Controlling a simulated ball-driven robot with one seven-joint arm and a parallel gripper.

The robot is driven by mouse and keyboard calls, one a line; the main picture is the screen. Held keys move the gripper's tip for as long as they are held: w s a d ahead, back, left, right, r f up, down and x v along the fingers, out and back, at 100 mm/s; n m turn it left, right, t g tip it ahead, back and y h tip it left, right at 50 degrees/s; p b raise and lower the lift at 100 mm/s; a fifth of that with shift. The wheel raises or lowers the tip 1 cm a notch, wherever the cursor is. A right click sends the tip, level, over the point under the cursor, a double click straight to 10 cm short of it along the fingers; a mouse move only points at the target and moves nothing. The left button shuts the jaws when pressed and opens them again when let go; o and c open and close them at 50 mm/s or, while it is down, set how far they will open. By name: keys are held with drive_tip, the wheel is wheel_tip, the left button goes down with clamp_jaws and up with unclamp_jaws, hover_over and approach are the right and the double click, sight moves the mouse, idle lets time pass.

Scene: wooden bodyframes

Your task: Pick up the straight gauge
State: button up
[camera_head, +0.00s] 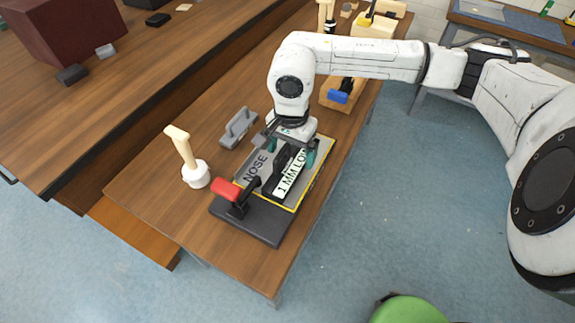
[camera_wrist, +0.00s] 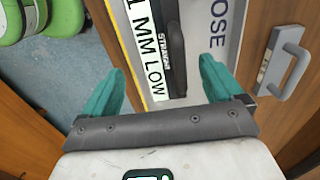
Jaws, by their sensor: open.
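The straight gauge is a dark bar with a small "STRAIGHT" label (camera_wrist: 174,58); it lies on the grey board. In the head view its dark body (camera_head: 275,178) shows partly beneath my gripper, on the board beside the white "1 MM LOW" label. My gripper (camera_head: 290,154) is above the gauge. In the wrist view its teal fingers (camera_wrist: 163,70) are spread, with the gauge and the white label strip between them and nothing held.
The grey board (camera_head: 222,160) has a yellow-black edge and a "NOSE" marking. A red-handled clamp (camera_head: 226,190) stands in front. A wooden block with a blue part (camera_head: 338,96) is behind.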

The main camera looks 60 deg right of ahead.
sight(290, 167)
drive_tip(key=shift+w+a+f+p, duration=0.1)
drive_tip(key=shift+f+p, duration=0.3)
drive_tip(key=shift+f, duration=0.95)
drive_tip(key=shift+a+f+p, duration=0.1)
drive_tip(key=shift+f+p, duration=0.25)
drive_tip(key=shift+f, duration=1)
drive_tip(key=shift+r, duration=0.1)
drive_tip(key=c, duration=1.4)
